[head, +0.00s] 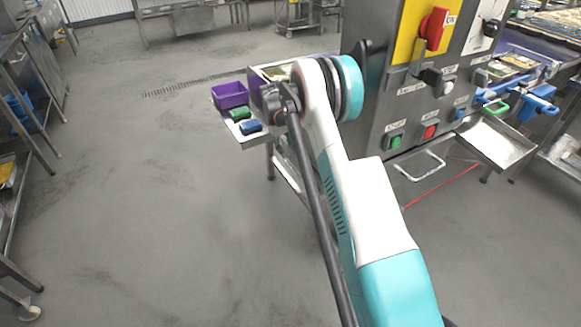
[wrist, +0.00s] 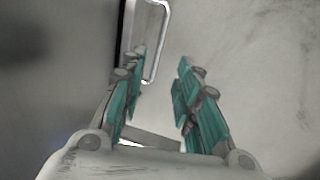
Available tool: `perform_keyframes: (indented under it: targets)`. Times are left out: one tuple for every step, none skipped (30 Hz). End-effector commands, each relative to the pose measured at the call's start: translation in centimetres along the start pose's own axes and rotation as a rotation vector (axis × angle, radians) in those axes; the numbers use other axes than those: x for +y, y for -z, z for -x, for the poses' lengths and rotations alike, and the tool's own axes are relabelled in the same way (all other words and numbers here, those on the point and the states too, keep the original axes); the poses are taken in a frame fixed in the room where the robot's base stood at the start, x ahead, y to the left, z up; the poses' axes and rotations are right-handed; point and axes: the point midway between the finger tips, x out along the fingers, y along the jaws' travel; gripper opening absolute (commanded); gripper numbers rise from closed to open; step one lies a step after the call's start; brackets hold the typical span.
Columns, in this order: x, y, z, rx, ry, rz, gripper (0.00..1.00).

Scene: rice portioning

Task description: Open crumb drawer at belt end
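A pale metal loop handle (wrist: 163,42) stands out from the dark edge of a grey panel at the top of the wrist view. My gripper (wrist: 161,66) is open, with teal finger pads apart and nothing between them. The handle lies just beyond the fingertips, nearer the left finger; I cannot tell whether they touch. In the head view, a similar loop handle (head: 421,167) shows low under the control cabinet; I cannot tell whether it is the same one. The drawer body is not clearly visible. In the head view my gripper is hidden.
The control cabinet (head: 405,105) with buttons and a red switch (head: 433,28) stands close right of my arm. A metal tray (head: 500,140) juts out farther right. A shelf with a purple bin (head: 230,96) is behind my arm. Open floor (head: 160,200) lies left.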

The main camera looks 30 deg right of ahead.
Motion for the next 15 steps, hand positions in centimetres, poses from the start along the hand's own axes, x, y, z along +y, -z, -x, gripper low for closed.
perform_keyframes:
  targets:
    - [-0.1, 0.0, -1.5, 0.0, 0.0, -0.001, 0.3]
    - [-0.1, 0.0, -2.1, 0.0, 0.0, -0.001, 0.3]
    - [-0.1, 0.0, -2.9, 0.0, 0.0, -0.001, 0.3]
    - [-0.1, 0.0, -3.5, 0.0, 0.0, -0.001, 0.3]
    - [0.0, 0.0, -4.1, 0.0, 0.0, -0.001, 0.3]
    - [0.0, 0.0, -4.9, 0.0, 0.0, -0.002, 0.3]
    - [0.0, 0.0, -5.4, 0.0, 0.0, -0.002, 0.3]
    - [0.0, 0.0, -6.0, 0.0, 0.0, -0.002, 0.3]
    - [0.0, 0.0, -6.7, 0.0, 0.0, -0.001, 0.3]
    - [0.0, 0.0, -7.2, 0.0, 0.0, -0.001, 0.3]
    - [0.0, 0.0, -7.6, 0.0, 0.0, -0.001, 0.3]
    - [0.0, 0.0, -8.1, 0.0, 0.0, -0.001, 0.3]
    - [0.0, 0.0, -8.5, 0.0, 0.0, -0.001, 0.3]
    - [0.0, 0.0, -8.8, 0.0, 0.0, -0.001, 0.3]
    - [0.0, 0.0, -9.2, 0.0, 0.0, 0.0, 0.3]
